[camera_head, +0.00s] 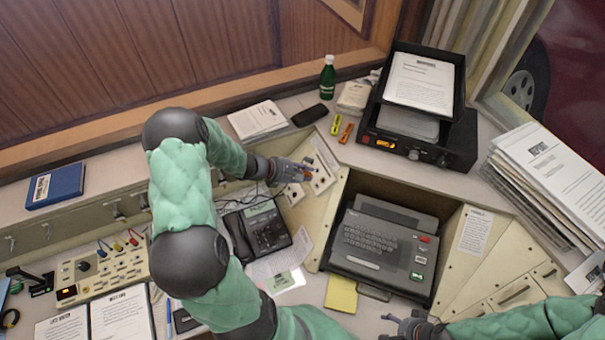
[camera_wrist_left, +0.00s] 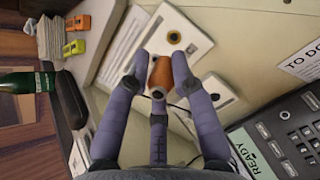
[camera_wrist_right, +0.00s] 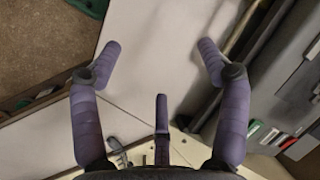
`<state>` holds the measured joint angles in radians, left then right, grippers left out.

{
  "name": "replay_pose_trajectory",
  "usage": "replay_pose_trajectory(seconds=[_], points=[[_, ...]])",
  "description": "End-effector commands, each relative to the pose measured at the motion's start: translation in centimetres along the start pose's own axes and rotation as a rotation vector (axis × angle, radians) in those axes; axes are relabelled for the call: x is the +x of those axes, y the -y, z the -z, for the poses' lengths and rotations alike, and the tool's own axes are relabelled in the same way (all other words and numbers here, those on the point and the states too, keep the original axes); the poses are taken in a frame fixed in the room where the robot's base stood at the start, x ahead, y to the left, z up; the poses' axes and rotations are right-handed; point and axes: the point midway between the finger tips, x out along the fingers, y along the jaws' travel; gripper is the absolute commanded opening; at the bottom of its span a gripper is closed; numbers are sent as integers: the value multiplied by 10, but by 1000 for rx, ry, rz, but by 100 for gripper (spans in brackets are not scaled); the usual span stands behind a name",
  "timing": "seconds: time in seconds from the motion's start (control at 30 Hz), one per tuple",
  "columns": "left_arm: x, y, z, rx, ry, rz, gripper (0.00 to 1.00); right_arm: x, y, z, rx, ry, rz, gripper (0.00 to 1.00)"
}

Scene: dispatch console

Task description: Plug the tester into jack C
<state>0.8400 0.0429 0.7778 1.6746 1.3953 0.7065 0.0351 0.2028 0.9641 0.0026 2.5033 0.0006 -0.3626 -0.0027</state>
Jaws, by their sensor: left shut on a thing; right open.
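My left gripper (camera_head: 298,170) is at the cream jack panel (camera_head: 296,193) left of the typewriter recess. It also shows in the left wrist view (camera_wrist_left: 160,78), its fingers closed around an orange-brown tester (camera_wrist_left: 160,72). The tester's far end points toward the panel. I cannot tell whether its tip touches or enters a jack. A pale plate with a ringed jack (camera_wrist_left: 174,37) lies just beyond it. The jack letters are not readable. My right gripper (camera_wrist_right: 160,62) is open and empty, low at the right in the head view (camera_head: 408,326).
A desk phone (camera_head: 262,230) stands below the panel in the head view. A typewriter-like machine (camera_head: 381,246) fills the recess to the right. A green bottle (camera_head: 328,76), orange and yellow clips (camera_head: 345,133) and a black radio unit (camera_head: 413,146) stand on the shelf behind.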

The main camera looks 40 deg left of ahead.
Motion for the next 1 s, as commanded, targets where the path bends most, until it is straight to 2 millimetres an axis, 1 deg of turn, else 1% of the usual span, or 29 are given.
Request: replay_pose_trajectory(seconds=[0.03, 0.27, 0.47, 0.73, 0.87, 1.0], points=[[1, 2, 0, 17, 0, 0, 0, 3, -1, 0, 0, 0, 0, 76], [5, 4, 0, 33, -1, 1, 0, 6, -2, 0, 0, -1, 0, 76], [20, 6, 3, 34, -1, 2, 0, 15, -5, 1, 0, -1, 0, 76], [44, 8, 8, 33, -1, 2, 0, 28, -10, 1, 0, -1, 0, 76], [51, 8, 9, 32, -2, 1, 0, 31, -11, 1, 0, 0, 0, 76], [52, 8, 8, 32, -2, 0, 0, 31, -11, 1, 0, 0, 0, 76]])
